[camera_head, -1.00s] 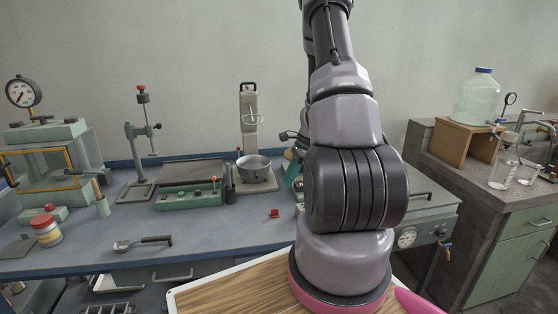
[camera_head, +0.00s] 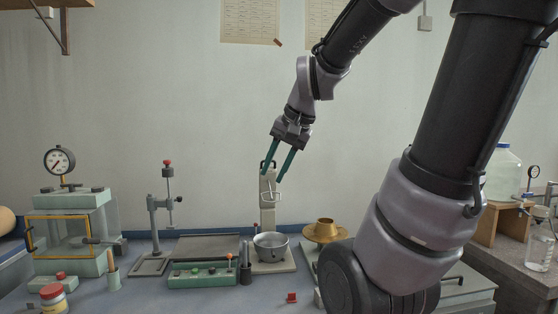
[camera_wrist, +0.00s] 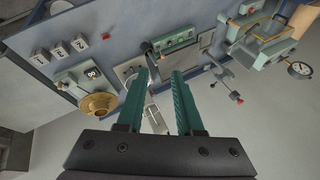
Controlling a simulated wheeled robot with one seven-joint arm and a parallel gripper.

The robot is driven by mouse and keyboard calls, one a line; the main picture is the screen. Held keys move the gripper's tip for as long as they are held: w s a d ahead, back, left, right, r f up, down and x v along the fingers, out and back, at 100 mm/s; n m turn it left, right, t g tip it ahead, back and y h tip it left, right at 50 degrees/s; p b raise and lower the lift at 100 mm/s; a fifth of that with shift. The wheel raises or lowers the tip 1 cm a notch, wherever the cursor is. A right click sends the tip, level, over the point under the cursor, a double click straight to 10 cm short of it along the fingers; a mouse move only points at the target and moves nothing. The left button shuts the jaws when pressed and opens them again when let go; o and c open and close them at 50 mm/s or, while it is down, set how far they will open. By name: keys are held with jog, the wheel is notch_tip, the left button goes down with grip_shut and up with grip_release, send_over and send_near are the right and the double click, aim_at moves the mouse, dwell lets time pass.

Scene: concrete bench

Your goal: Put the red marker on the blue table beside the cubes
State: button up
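My gripper (camera_head: 272,177) is open and empty, raised in front of the wall above the back of the bench. In the wrist view its two teal fingers (camera_wrist: 162,78) are apart with nothing between them. The blue table (camera_head: 212,299) stretches below. In the wrist view several pale cubes with dark marks (camera_wrist: 60,50) stand in a row; my arm hides that area in the head view. A small red object (camera_head: 292,297) lies on the table, and shows near the cubes in the wrist view (camera_wrist: 106,37). I cannot tell whether it is the red marker.
A metal pot (camera_head: 271,246), a brass dish (camera_head: 325,232), a green switch box (camera_head: 202,275) and a stand (camera_head: 154,225) crowd the bench's back. A glass case with a gauge (camera_head: 60,160) and a red-lidded jar (camera_head: 53,299) are at left. The front middle is clear.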

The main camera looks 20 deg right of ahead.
jog(key=s+a+r+n+t, duration=0.1)
jog(key=s+r+n, duration=0.2)
jog(key=s, duration=0.3)
jog(key=shift+a+t, duration=0.3)
jog(key=shift+t, duration=0.1)
